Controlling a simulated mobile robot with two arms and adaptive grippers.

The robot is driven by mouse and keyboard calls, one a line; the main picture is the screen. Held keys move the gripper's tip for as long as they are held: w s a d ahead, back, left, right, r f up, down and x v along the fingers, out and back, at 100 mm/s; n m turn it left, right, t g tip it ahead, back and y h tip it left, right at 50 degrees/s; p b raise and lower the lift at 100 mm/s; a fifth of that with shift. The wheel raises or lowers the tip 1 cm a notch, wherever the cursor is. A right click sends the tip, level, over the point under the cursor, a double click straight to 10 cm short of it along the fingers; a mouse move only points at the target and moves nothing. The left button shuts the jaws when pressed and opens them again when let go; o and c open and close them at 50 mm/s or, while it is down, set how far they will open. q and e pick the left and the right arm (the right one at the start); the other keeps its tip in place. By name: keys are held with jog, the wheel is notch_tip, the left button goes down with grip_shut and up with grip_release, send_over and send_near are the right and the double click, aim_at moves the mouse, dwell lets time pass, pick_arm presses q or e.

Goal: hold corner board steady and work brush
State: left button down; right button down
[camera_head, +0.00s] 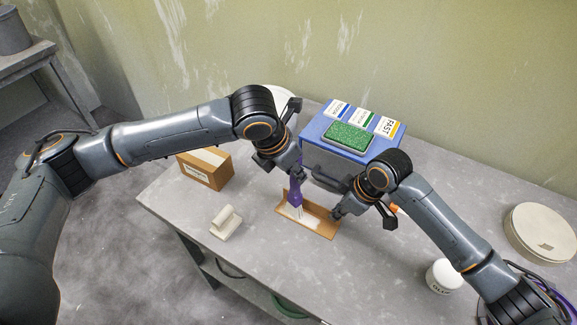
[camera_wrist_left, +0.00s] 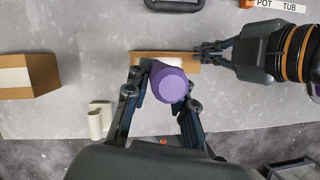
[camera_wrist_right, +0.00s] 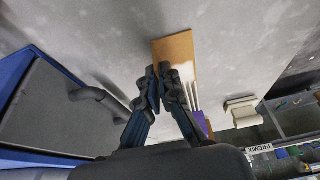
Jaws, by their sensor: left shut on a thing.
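The brown corner board (camera_head: 321,228) lies open side up on the grey bench, with white material along its inside. It also shows in the right wrist view (camera_wrist_right: 176,47). The brush (camera_head: 295,195) has a purple handle and stands roughly upright with its lower end at the board. My left gripper (camera_head: 292,172) is shut on the brush handle, seen end-on in the left wrist view (camera_wrist_left: 169,84), which hides the bristles there. My right gripper (camera_head: 340,210) is at the board's right end, its fingertips close together on the board's edge (camera_wrist_right: 159,72).
A cardboard box (camera_head: 205,168) and an off-white handled block (camera_head: 226,223) are left. A white tub (camera_head: 444,276) and round cream-coloured discs (camera_head: 541,234) are right.

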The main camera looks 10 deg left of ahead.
pick_arm(q)
jog(key=shift+s+d, duration=0.3)
jog(key=shift+d, duration=0.4)
jog(key=shift+s+d, duration=0.25)
jog(key=shift+d, duration=0.45)
jog(key=d, duration=0.1)
jog(key=s+d, duration=0.1)
jog(key=shift+s+d, duration=0.1)
jog(key=shift+d, duration=0.25)
jog(key=shift+a, duration=0.1)
jog(key=shift+w+a+r, duration=0.1)
jog(key=shift+w+a, duration=0.2)
jog(key=shift+a, duration=0.4)
jog(key=shift+w+a, duration=0.3)
jog(key=shift+a, duration=0.35)
jog(key=shift+w+a, duration=0.3)
jog(key=shift+a, duration=0.4)
jog(key=shift+w+a, duration=0.3)
jog(key=shift+a, duration=0.35)
